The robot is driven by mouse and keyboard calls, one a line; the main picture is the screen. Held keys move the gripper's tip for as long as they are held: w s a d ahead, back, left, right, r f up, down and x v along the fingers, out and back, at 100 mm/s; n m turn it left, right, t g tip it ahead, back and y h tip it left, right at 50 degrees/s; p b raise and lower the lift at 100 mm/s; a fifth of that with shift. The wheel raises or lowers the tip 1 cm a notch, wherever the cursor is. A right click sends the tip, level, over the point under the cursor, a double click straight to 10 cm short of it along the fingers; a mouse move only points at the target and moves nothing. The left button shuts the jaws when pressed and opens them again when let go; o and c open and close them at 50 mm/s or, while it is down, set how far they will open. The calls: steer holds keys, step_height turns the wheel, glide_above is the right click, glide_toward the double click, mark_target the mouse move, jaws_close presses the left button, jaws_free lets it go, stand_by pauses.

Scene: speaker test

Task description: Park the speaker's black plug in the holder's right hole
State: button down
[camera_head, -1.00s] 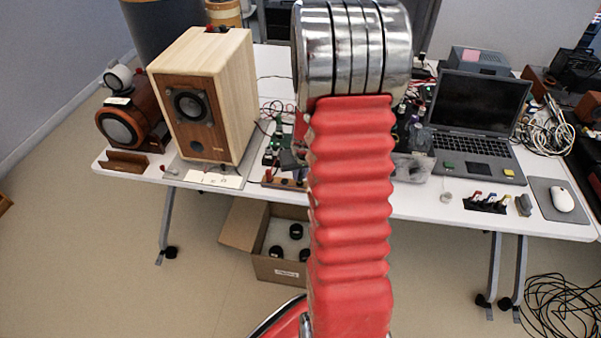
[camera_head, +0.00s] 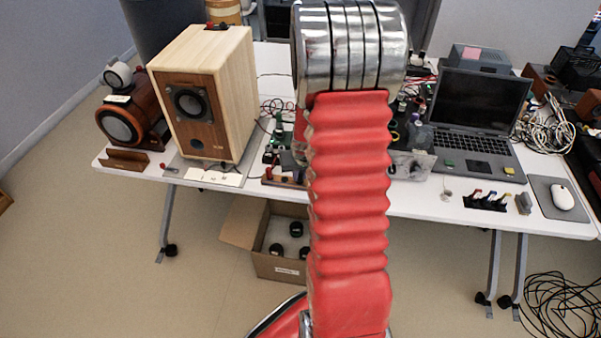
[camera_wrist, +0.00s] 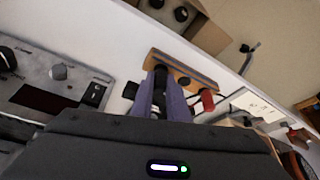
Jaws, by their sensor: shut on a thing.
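The wooden holder (camera_wrist: 184,67) is an orange-brown bar near the table's front edge in the wrist view. It also shows in the head view (camera_head: 288,182), partly hidden by my arm. My gripper (camera_wrist: 161,88) has bluish-purple fingers and is shut on the black plug (camera_wrist: 160,77), at the holder's left end in the wrist view, which is its right end in the head view. How deep the plug sits in a hole cannot be told. A red plug (camera_wrist: 207,100) is at the holder's other end. The wooden speaker (camera_head: 205,95) stands left in the head view.
A grey device with knobs (camera_wrist: 52,85) lies left of my gripper in the wrist view. A white card (camera_head: 222,179) lies left of the holder. The laptop (camera_head: 475,125) stands to the right. A cardboard box (camera_head: 275,266) is on the floor below the table edge.

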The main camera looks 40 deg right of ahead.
steer(key=shift+f, duration=0.15)
steer(key=c, duration=1.6)
jaws_free()
steer(key=shift+c, duration=0.2)
steer(key=shift+r, duration=3.75)
